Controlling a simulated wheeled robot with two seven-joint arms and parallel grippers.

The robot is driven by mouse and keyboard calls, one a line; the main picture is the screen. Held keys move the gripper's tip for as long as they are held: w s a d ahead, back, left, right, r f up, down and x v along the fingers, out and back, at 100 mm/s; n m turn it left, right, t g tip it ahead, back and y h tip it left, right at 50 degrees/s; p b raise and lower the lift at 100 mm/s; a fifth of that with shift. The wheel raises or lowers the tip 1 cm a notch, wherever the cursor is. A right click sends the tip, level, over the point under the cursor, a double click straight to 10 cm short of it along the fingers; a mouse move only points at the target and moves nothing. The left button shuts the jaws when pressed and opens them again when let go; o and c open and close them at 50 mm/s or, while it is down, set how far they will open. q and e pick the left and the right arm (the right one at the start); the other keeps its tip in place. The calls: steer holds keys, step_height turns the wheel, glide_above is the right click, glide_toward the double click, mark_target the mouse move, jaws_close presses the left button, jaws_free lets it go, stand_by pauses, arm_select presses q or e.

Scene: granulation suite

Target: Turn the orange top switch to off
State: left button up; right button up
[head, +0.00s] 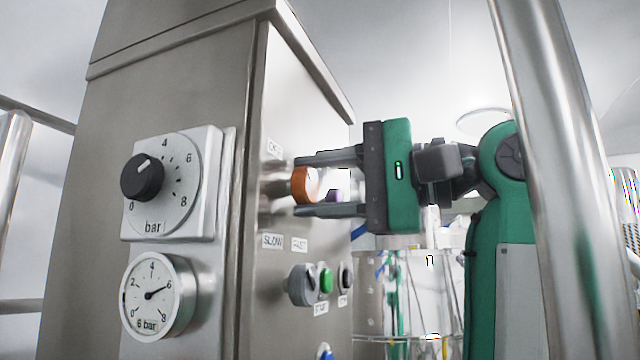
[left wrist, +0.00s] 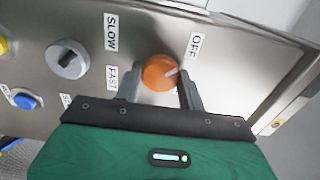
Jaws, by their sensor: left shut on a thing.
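The orange top switch (head: 305,184) is a round knob on the side face of the steel cabinet. My right gripper is not in view.
A grey selector (left wrist: 67,59) with SLOW (left wrist: 110,32) and FAST (left wrist: 111,78) labels is beside the switch. A green button (head: 326,281) is below it. A bar dial (head: 166,184) and a gauge (head: 157,296) are on the cabinet's front. A steel post (head: 560,180) stands at right.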

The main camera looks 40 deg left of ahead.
arm_select(q)
steer(key=o, duration=1)
steer(key=shift+c, duration=0.2)
steer(key=shift+d, duration=0.15)
steer(key=shift+w+d+f+b, duration=0.1)
steer(key=shift+d+b, duration=0.2)
steer(key=shift+d, duration=0.05)
steer(key=p+v, duration=0.2)
steer(key=v, duration=1)
steer(key=shift+d+p, duration=0.35)
steer(key=shift+p, duration=0.05)
steer(key=shift+w, duration=0.1)
